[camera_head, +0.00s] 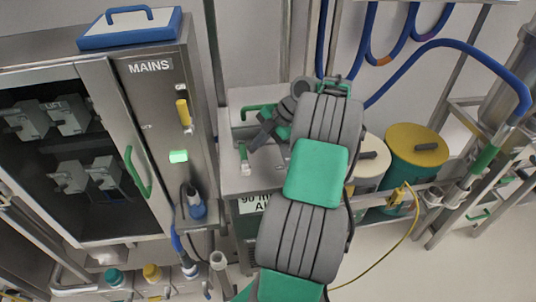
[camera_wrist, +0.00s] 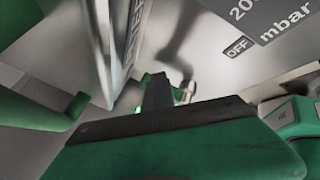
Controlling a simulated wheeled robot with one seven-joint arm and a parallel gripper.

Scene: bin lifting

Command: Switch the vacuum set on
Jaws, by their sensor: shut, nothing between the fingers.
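The likely vacuum set is the grey metal box (camera_head: 238,184) in the middle of the head view. A small green lever with a pale end (camera_head: 245,162) hangs at its front, and a green handle shows above it. My gripper (camera_head: 259,138) is over the box, just right of the lever; contact cannot be told. In the wrist view my gripper (camera_wrist: 156,92) is a dark shut shape with nothing held. Beyond it a small pale metal knob or rod end (camera_wrist: 186,92) shows. A grey label with "OFF" (camera_wrist: 238,47) and "mbar" faces the camera. My arm hides the box's right side.
A steel cabinet marked MAINS (camera_head: 150,68) stands left, with a yellow switch (camera_head: 184,113) and a lit green lamp (camera_head: 178,156). Yellow (camera_head: 418,142) and cream (camera_head: 371,153) lidded drums stand right. A blue hose (camera_head: 455,43) arches above them.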

